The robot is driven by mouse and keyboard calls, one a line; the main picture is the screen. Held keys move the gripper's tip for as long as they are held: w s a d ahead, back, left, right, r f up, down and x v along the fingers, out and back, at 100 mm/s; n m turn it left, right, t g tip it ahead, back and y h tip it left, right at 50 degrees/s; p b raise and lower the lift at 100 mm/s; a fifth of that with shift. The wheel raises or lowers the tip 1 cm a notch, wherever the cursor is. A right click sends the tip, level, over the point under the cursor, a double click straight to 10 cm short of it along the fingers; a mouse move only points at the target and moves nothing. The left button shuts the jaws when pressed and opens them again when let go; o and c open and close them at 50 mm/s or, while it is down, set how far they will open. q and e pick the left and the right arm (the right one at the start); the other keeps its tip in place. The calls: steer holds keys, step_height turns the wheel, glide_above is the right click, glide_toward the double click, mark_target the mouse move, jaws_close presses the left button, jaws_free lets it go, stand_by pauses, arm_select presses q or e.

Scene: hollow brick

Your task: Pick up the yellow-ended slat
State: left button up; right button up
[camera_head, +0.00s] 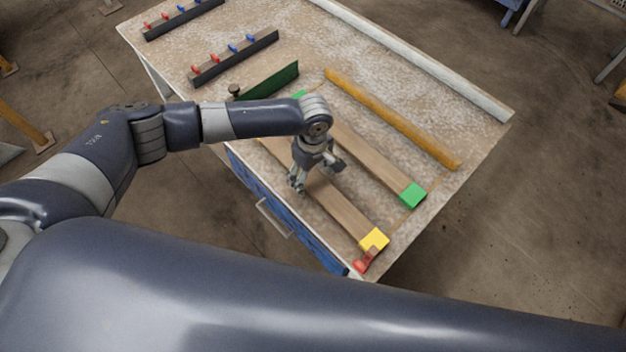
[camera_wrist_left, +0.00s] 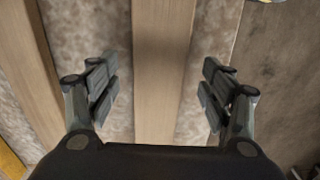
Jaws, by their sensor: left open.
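The yellow-ended slat (camera_head: 338,207) is a long wooden board with a yellow block end (camera_head: 374,240), lying flat on the worktable near its front edge. My left gripper (camera_head: 315,186) is over the middle of this slat, pointing down. In the left wrist view the gripper (camera_wrist_left: 160,93) is open, with one finger on each side of a wooden slat (camera_wrist_left: 162,70) that runs between them. The fingers do not touch it. The gripper hides part of the slat in the head view. My right gripper does not show.
A green-ended slat (camera_head: 380,166) lies parallel behind it, then an orange bar (camera_head: 390,117). A small red piece (camera_head: 361,266) is by the yellow end. Racks with red and blue pegs (camera_head: 235,58) and a dark green strip (camera_head: 270,82) are farther left on the worktable (camera_head: 330,45).

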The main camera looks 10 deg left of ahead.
arm_select(q)
steer(key=shift+f, duration=0.85)
steer(key=c, duration=1.4)
steer(key=shift+r, duration=0.1)
